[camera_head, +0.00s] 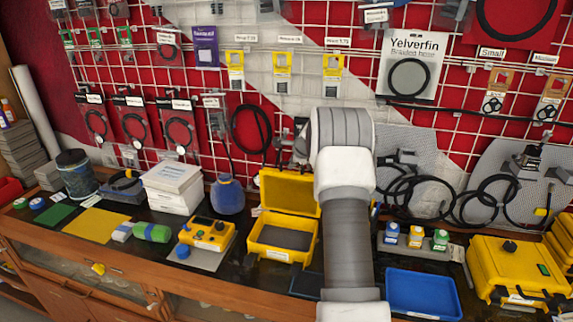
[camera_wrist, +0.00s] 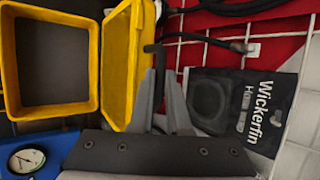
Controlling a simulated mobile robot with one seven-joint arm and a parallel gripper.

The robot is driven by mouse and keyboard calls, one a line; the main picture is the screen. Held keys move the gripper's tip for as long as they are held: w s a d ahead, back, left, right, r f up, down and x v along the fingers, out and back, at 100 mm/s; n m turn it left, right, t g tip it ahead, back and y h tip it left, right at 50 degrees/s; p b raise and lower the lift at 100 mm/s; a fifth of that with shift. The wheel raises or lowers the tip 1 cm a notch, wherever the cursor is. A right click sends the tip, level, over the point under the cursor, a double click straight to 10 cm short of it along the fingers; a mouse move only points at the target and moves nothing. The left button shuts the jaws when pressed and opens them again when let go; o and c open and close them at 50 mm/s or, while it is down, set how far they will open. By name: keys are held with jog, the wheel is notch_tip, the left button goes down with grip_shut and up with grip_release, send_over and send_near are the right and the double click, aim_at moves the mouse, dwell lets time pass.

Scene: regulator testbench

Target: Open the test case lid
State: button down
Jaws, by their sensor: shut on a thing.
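The yellow test case (camera_head: 254,246) stands on the bench, with its lid (camera_head: 288,190) raised and standing about upright at the back. The dark grey interior of the case shows. In the wrist view the open case (camera_wrist: 8,60) is at upper left and the lid (camera_wrist: 118,60) is beside it. My gripper (camera_wrist: 162,75) is at the lid's right edge with its fingers close together, shut on the lid. The exact contact is partly hidden by the fingers. In the head view my arm hides the gripper.
A blue tray (camera_head: 423,293) and small bottles (camera_head: 416,237) lie right of my arm. A closed yellow case (camera_head: 515,270) is at far right. A yellow device (camera_head: 207,234) and a blue flask (camera_head: 228,196) stand left. A Wickerfin pouch (camera_wrist: 235,105) hangs close to my gripper.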

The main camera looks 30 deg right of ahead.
jog(key=shift+w+d+f+p, duration=0.1)
jog(key=shift+w+d+p, duration=0.45)
jog(key=shift+w+d, duration=0.75)
jog(key=c, duration=0.9)
grip_release()
jog(key=shift+s, duration=0.1)
jog(key=b+v, duration=0.3)
jog(key=v, duration=1.4)
jog(key=shift+s+b, duration=0.1)
jog(key=shift+b, duration=0.2)
jog(key=shift+a, duration=0.1)
